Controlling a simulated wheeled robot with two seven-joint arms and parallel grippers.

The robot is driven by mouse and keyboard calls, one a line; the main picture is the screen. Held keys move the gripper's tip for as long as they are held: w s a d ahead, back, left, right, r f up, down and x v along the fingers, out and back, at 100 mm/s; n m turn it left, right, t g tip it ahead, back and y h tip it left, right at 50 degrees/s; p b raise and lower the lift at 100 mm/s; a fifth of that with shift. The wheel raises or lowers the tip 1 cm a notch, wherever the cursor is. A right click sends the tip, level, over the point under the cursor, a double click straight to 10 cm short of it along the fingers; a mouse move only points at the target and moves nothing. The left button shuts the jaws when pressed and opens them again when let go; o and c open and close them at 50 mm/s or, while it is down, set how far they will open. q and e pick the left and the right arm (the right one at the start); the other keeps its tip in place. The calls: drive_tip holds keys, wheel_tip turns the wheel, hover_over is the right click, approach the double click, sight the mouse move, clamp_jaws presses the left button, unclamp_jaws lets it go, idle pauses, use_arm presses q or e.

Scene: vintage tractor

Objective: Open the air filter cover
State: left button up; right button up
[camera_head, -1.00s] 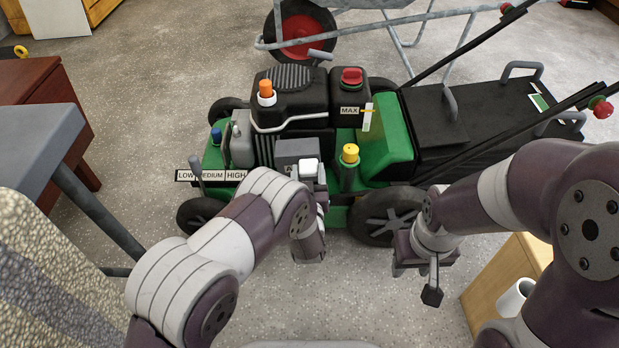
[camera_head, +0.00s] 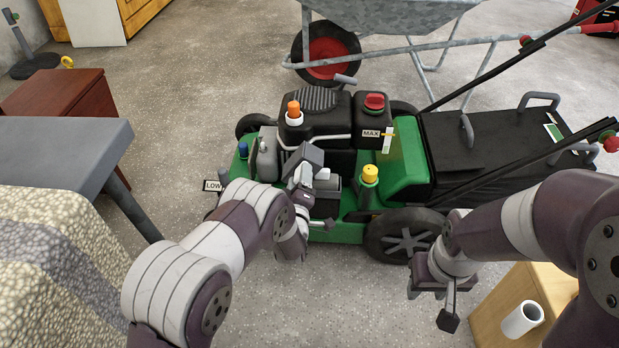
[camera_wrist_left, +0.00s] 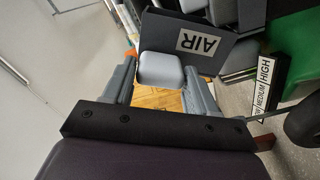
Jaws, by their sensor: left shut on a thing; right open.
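The air filter cover (camera_head: 304,157) is a dark grey panel on the near side of the green mower's engine. It is tilted up away from the grey filter box (camera_head: 328,186). In the left wrist view the cover (camera_wrist_left: 220,52) carries an "AIR" label. Its light grey knob (camera_wrist_left: 161,70) sits between my left fingers. My left gripper (camera_head: 301,176) is shut on this knob. My wrist partly hides the filter box in the head view. My right gripper (camera_head: 432,302) is open and empty, low in front of the mower's near rear wheel.
The yellow-capped filler (camera_head: 369,175) stands just right of the filter box. The orange-capped part (camera_head: 294,112) and red fuel cap (camera_head: 374,102) are behind. A wooden box (camera_head: 535,295) with a white cup (camera_head: 522,320) is at lower right. A grey table (camera_head: 65,150) is at left.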

sight(287, 181)
use_arm(q)
drive_tip(key=shift+a+f+n+p, duration=0.15)
drive_tip(key=shift+a+n, duration=0.65)
drive_tip(key=shift+n, duration=0.1)
drive_tip(key=shift+a+f+n+p, duration=0.15)
drive_tip(key=shift+a+n, duration=0.6)
drive_tip(key=shift+n, duration=0.15)
drive_tip(key=o, duration=1.4)
drive_tip(key=shift+s+r, duration=0.1)
drive_tip(key=shift+s, duration=0.05)
drive_tip(key=s+p, duration=0.6)
drive_tip(key=s, duration=0.6)
drive_tip(key=shift+s, duration=0.25)
